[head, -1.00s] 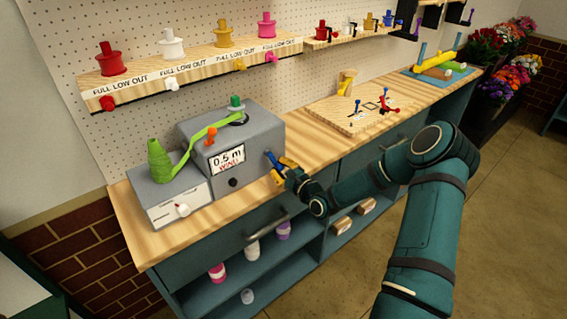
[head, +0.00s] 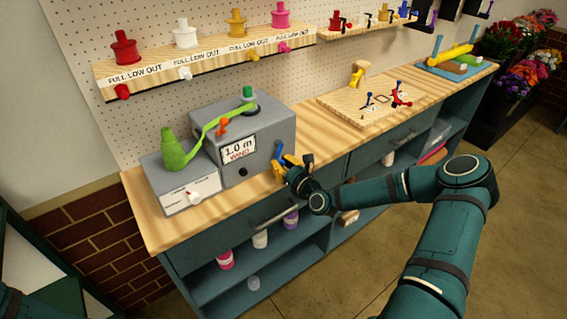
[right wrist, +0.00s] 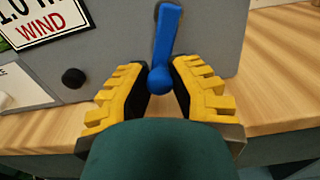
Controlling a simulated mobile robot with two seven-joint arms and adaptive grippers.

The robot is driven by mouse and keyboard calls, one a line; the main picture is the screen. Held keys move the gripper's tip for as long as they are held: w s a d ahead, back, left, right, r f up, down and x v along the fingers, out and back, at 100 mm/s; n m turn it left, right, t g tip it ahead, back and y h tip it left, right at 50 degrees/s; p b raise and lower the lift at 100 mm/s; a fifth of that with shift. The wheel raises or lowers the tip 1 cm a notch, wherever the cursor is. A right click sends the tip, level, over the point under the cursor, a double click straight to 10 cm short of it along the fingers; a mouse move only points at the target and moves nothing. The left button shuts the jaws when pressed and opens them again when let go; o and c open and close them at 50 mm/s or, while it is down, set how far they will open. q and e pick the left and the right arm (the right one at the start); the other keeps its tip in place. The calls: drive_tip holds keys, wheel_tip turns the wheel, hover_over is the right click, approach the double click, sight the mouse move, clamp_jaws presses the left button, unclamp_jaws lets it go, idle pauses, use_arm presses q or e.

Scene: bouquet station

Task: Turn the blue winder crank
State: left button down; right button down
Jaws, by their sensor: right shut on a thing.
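The blue winder crank (head: 279,149) is on the right side of the grey winder box (head: 262,152). In the right wrist view the crank arm (right wrist: 167,32) points down, tilted slightly left, to a round blue knob (right wrist: 160,80). My right gripper (head: 284,166) is shut on this knob, its yellow fingers on either side of it in the right wrist view (right wrist: 160,88). The winder's display (head: 238,149) reads "1.0 m WIND". A green ribbon (head: 207,135) runs from a green spool (head: 172,153) to the box top. My left gripper is out of view.
A grey unit with a white lever (head: 194,195) stands left of the box. A wooden board (head: 345,101) with small cranks lies further right on the bench. The bench top (head: 312,138) between them is clear. Shelves with coloured spools (head: 226,74) hang above.

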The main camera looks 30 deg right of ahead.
drive_tip(key=shift+w+r+m, duration=0.1)
drive_tip(key=shift+r+m, duration=0.3)
drive_tip(key=c, duration=0.8)
unclamp_jaws()
drive_tip(key=shift+a, duration=0.1)
drive_tip(key=shift+f, duration=0.2)
drive_tip(key=shift+s, duration=0.25)
drive_tip(key=s, duration=1.1)
drive_tip(key=shift+s+d, duration=0.3)
drive_tip(key=shift+d, duration=0.15)
